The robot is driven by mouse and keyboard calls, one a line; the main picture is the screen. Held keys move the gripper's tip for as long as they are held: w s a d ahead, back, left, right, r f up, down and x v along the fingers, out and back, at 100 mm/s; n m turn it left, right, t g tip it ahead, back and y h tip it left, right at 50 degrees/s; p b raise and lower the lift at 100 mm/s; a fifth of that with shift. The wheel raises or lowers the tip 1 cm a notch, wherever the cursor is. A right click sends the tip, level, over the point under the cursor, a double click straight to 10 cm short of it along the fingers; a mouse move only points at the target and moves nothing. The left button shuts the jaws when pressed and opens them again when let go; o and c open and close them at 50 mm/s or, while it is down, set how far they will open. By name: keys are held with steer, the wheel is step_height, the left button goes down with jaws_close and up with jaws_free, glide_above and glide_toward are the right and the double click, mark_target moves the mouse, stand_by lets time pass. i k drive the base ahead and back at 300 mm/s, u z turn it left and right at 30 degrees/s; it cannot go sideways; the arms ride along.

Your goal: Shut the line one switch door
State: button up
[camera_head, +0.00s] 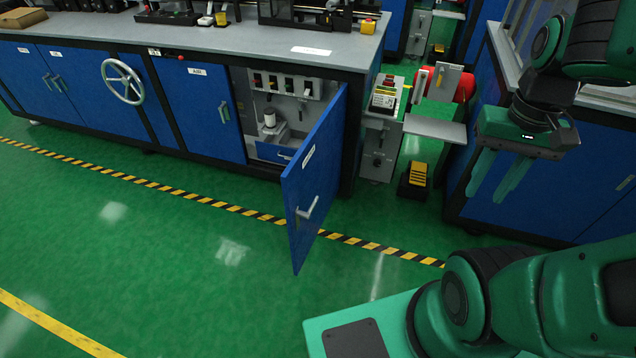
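The blue switch door (318,180) stands wide open in the head view, swung out from the long workbench into the aisle. Its hinge side is at the right of the cabinet opening, by the bench's right end. The open cabinet (280,112) shows a row of switches and a white cylindrical item inside. My gripper (493,190) hangs at the right, well apart from the door, fingers pointing down. It is empty, with a small gap between its two fingers.
Beside the bench's right end stand a grey stand with a small shelf (434,128) and a yellow-black pedal (413,181). A second blue cabinet (525,195) is behind my gripper. A handwheel (122,82) juts from the bench. The green floor left of the door is clear.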

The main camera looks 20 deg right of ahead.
mark_target(315, 169)
steer(key=u, duration=0.05)
steer(key=i, duration=0.55)
steer(key=z, duration=1.35)
steer(key=k, duration=0.4)
steer(key=u, duration=0.9)
